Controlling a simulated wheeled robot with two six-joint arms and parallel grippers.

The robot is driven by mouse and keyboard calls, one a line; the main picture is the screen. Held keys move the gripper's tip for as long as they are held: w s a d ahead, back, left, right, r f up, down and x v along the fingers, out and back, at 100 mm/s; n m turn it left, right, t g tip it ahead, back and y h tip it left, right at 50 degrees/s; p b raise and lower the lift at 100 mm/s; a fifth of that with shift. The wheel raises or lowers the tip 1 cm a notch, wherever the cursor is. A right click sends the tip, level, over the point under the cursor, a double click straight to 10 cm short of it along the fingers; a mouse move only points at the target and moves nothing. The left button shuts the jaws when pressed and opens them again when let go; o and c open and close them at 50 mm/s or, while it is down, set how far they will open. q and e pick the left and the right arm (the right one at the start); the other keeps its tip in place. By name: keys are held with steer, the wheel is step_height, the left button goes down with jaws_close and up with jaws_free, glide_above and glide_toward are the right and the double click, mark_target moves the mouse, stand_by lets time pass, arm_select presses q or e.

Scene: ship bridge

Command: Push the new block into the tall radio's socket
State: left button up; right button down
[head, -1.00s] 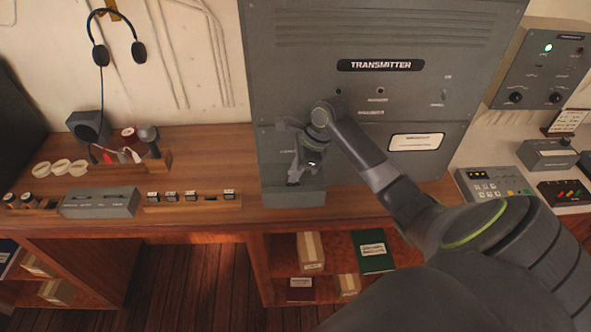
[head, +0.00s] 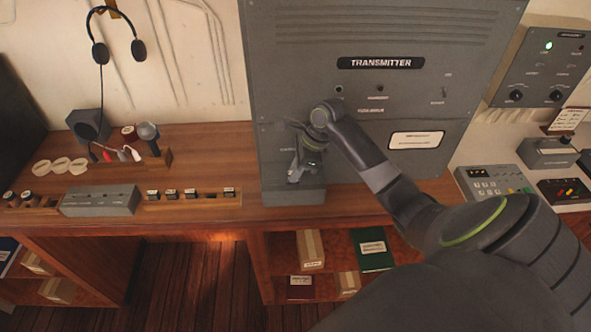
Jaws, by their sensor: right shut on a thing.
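The tall grey radio (head: 400,85), labelled TRANSMITTER, stands at the back of the wooden desk. A grey ledge (head: 291,197) juts from its lower left front. My right gripper (head: 295,176) points down just above this ledge, close to the radio's front. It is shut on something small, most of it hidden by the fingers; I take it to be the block. The socket is hidden behind the gripper, so I cannot tell whether the block touches it. My left gripper is not in view.
A wooden rack (head: 193,204) with several small dark blocks lies left of the ledge. A keypad unit (head: 493,185) stands at right. Bare desk lies between rack and microphone.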

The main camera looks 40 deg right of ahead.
steer(key=shift+f, duration=0.35)
stand_by(1.0)
steer(key=c, duration=1.3)
jaws_free()
steer(key=shift+c, duration=0.2)
steer(key=b+v, duration=0.3)
steer(key=v, duration=1.4)
steer(key=shift+s+r, duration=0.15)
